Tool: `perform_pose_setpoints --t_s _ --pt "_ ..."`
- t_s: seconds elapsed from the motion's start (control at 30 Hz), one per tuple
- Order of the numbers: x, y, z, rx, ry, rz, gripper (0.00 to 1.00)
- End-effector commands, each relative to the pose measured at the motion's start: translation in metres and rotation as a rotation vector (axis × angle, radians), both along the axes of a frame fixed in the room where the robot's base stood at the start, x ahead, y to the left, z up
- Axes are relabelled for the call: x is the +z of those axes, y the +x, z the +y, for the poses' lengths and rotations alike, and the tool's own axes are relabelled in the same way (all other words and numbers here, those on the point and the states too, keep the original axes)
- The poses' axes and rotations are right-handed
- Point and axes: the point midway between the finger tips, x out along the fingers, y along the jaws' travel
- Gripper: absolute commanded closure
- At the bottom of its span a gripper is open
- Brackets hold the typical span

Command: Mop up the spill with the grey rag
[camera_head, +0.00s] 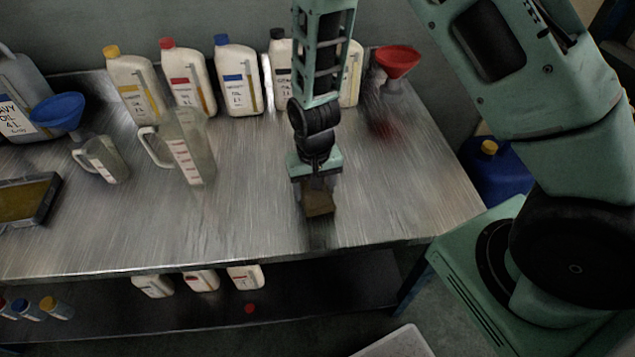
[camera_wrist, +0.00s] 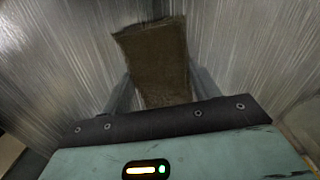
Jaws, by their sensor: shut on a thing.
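My gripper (camera_head: 317,184) is low over the metal bench top, near its front edge. It is shut on a folded brown-looking rag (camera_head: 319,204), whose lower end hangs at or just above the bench; contact is unclear. In the wrist view the rag (camera_wrist: 156,55) sits between the two fingers and looks brown rather than grey. A darker streak lies on the bench just below the rag; I cannot tell whether it is spill or reflection. No clear spill shows elsewhere.
Several bottles line the back, including a blue-capped one (camera_head: 238,78). A large measuring jug (camera_head: 188,150) and a small jug (camera_head: 105,160) stand left. A dark tray (camera_head: 50,199) is at far left, a red funnel (camera_head: 397,62) back right. The bench right of my gripper is clear.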

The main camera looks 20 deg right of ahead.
Motion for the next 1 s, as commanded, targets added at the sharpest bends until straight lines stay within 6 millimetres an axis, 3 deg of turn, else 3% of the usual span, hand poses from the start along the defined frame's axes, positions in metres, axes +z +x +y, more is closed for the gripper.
perform_pose_setpoints --t_s 0.23,0.73,1.0 --pt "0.01 0.0 0.0 0.0 0.0 0.0 0.57" --pt "0.068 0.001 0.0 0.0 0.001 -0.001 0.57" --pt "0.07 0.0 0.0 0.0 0.0 0.0 0.57"
